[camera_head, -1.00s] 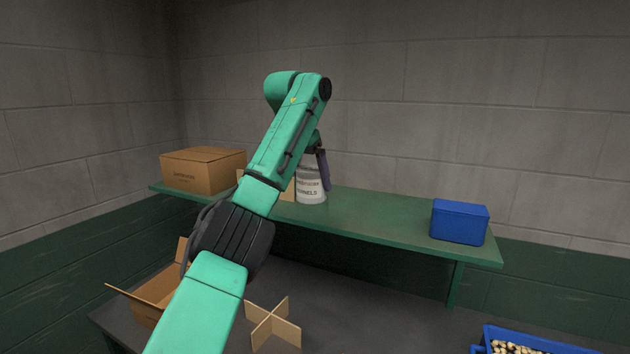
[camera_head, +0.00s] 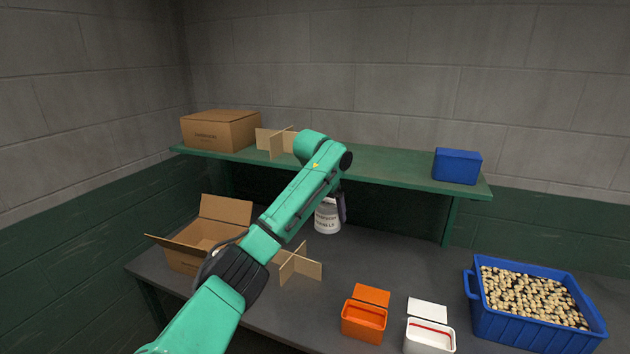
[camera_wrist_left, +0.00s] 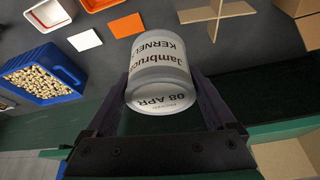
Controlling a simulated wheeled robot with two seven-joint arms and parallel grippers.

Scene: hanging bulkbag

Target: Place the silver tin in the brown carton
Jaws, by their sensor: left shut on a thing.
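The silver tin (camera_head: 327,218) is a pale grey can with dark lettering, also large in the left wrist view (camera_wrist_left: 158,65). My left gripper (camera_head: 336,207) is shut on it, with one finger on each side in the left wrist view (camera_wrist_left: 160,88). The tin hangs in front of the green shelf, its base appearing above the dark table. The brown carton (camera_head: 185,257) stands on the table at the left, with its flaps open. My forearm hides part of its right side. My right gripper is in neither view.
The green shelf (camera_head: 400,173) holds a closed carton (camera_head: 220,131), a cardboard divider (camera_head: 275,142) and a blue box (camera_head: 457,166). On the table are another divider (camera_head: 298,266), an orange box (camera_head: 364,318), a white box (camera_head: 430,335) and a blue crate (camera_head: 490,325) of small pieces.

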